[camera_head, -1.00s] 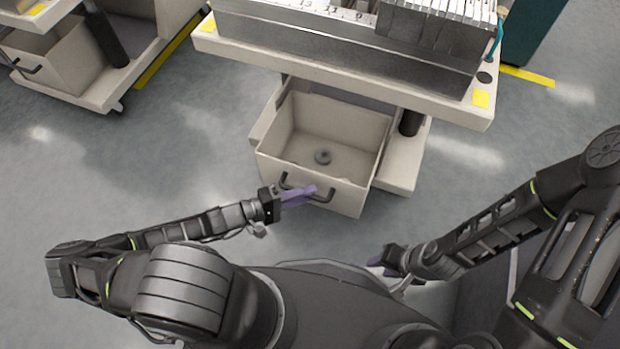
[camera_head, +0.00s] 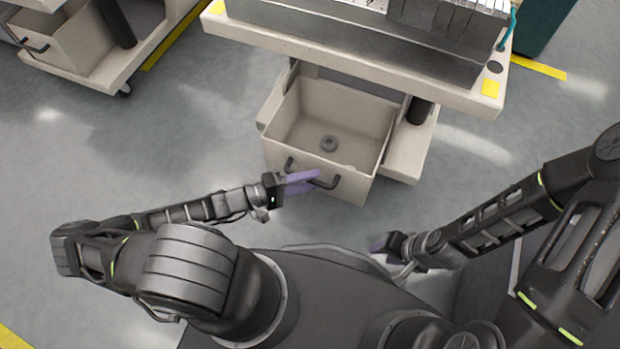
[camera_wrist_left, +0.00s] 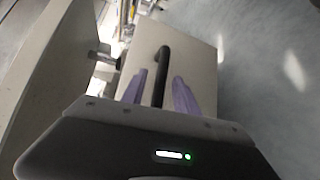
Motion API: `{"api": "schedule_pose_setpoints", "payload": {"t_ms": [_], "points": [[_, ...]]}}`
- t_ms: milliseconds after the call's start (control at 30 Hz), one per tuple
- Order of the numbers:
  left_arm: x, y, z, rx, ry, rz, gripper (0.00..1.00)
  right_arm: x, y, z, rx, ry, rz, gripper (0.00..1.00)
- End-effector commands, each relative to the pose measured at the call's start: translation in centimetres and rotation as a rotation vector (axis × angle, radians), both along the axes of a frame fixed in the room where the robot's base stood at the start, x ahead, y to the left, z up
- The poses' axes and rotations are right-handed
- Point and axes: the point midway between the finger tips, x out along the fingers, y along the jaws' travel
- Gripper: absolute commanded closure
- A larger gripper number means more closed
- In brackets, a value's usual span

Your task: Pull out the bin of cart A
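The grey-beige bin (camera_head: 345,176) sticks out from under the middle cart (camera_head: 350,58), its open top showing. No letter on the cart is legible. Inside the bin lies a small dark grey round part (camera_head: 329,143). The bin's dark bar handle (camera_head: 325,183) is on its front wall. My left gripper (camera_head: 303,182) is at this handle, its two purple fingers spread apart. The left wrist view shows the handle (camera_wrist_left: 162,75) between the fingers (camera_wrist_left: 160,95), with gaps on both sides. My right gripper (camera_head: 384,246) is low in front of the bin, away from it; its finger opening is unclear.
Another cart (camera_head: 105,80) with its own bin (camera_head: 65,40) stands at the upper left. A dark teal cabinet (camera_head: 540,30) is at the upper right. Yellow floor lines run by the carts. The grey floor to the left and right of the bin is clear.

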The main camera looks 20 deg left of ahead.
Motion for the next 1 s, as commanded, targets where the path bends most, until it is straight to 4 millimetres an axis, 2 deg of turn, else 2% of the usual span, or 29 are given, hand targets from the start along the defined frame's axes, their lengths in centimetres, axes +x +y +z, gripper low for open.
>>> {"api": "schedule_pose_setpoints", "payload": {"t_ms": [500,1000], "points": [[-4.6,5.3,1.0,0.003,0.002,0.002,0.64,-0.4,0.4,1.5,0.006,0.006,0.009,0.64],[-4.9,5.7,1.0,0.001,0.001,0.001,0.64,-0.4,0.4,1.5,0.006,0.007,0.010,0.64]]}}
